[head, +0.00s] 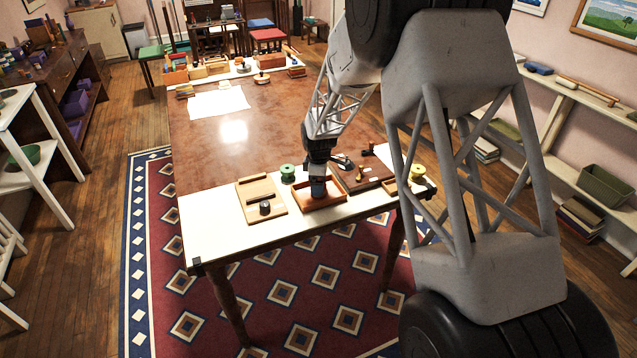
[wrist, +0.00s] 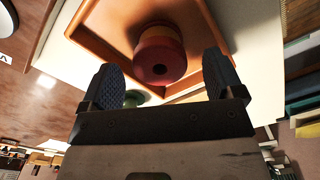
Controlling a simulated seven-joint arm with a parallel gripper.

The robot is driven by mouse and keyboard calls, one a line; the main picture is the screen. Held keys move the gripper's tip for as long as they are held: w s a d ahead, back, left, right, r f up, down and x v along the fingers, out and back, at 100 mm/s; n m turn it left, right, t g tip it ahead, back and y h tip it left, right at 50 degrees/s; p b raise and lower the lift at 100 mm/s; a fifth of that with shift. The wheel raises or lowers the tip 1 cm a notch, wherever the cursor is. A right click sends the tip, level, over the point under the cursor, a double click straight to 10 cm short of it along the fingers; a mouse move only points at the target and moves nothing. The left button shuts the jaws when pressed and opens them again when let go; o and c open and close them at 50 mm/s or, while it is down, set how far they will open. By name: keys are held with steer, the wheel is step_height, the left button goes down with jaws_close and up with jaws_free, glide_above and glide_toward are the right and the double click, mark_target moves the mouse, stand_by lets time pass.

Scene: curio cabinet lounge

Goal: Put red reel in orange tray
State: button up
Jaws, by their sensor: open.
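The red reel (wrist: 160,58) appears in the wrist view with its round dark-holed end toward the camera and a yellow-orange band behind it. It is seen against the inside of the orange tray (wrist: 88,22) and appears to sit in it. My gripper (wrist: 160,78) is open, with one dark ridged finger on each side of the reel and a gap to each. In the head view my gripper (head: 318,186) is low over the orange tray (head: 319,206) at the table's near edge, and the reel is hidden there.
A green reel (head: 288,173) stands left of the tray, beside a wooden board (head: 259,193) holding a small dark piece (head: 265,208). A darker board (head: 368,178) and a yellow reel (head: 417,172) are to the right. The cream surface (head: 212,222) at the left is clear.

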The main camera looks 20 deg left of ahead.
step_height(320, 180, up, 12)
steer(key=shift+f, duration=0.15)
stand_by(0.5)
stand_by(0.5)
steer(key=s+d+r+m, duration=0.3)
steer(key=s+d+r, duration=0.25)
steer(key=d, duration=0.45)
steer(key=s+d+r+m+t, duration=0.1)
steer(key=s+d+r+m, duration=0.3)
steer(key=d+r, duration=0.5)
steer(key=s+d+r+m, duration=0.3)
steer(key=s+d+r, duration=0.15)
steer(key=d, duration=0.75)
steer(key=s+d+m, duration=0.3)
steer(key=s+d, duration=0.3)
steer(key=s, duration=0.3)
steer(key=s+d+m+t, duration=0.1)
steer(key=s+d+m, duration=0.3)
steer(key=s+d, duration=0.3)
steer(key=s+d+m, duration=0.4)
steer(key=s+d, duration=0.2)
steer(key=s, duration=0.6)
steer(key=shift+s+d+r+t, duration=0.15)
steer(key=shift+s+t, duration=0.15)
steer(key=shift+s, duration=0.05)
